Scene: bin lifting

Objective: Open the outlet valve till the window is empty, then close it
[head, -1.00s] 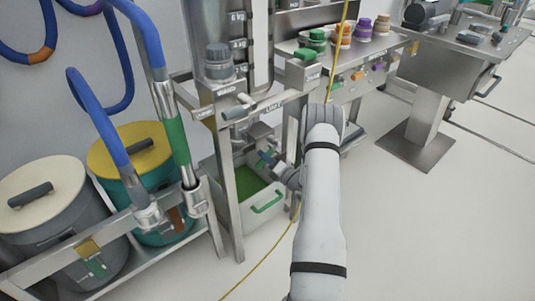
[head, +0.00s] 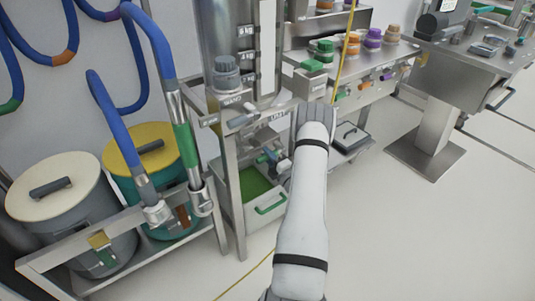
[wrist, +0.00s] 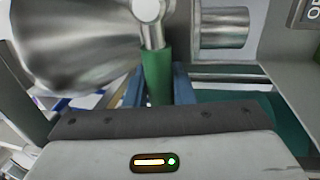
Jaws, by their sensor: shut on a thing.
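The outlet valve shows in the wrist view as a metal body (wrist: 85,45) with a lever that has a green grip (wrist: 156,75). My gripper (wrist: 157,88) has its blue fingers on both sides of the green grip and is shut on it. In the head view my gripper (head: 270,158) is at the valve below the hopper (head: 228,35), partly hidden by my arm. The tall window (head: 268,45) beside the KG marks looks pale; its level is too small to read. A pale bin (head: 235,205) with green contents (head: 253,183) stands under the valve.
Two lidded drums, one with a cream lid (head: 55,185) and one with a yellow lid (head: 145,145), stand on a low rack at left, with blue hoses above. A bench with coloured knobs (head: 365,70) is behind my arm. The floor at right (head: 430,240) is clear.

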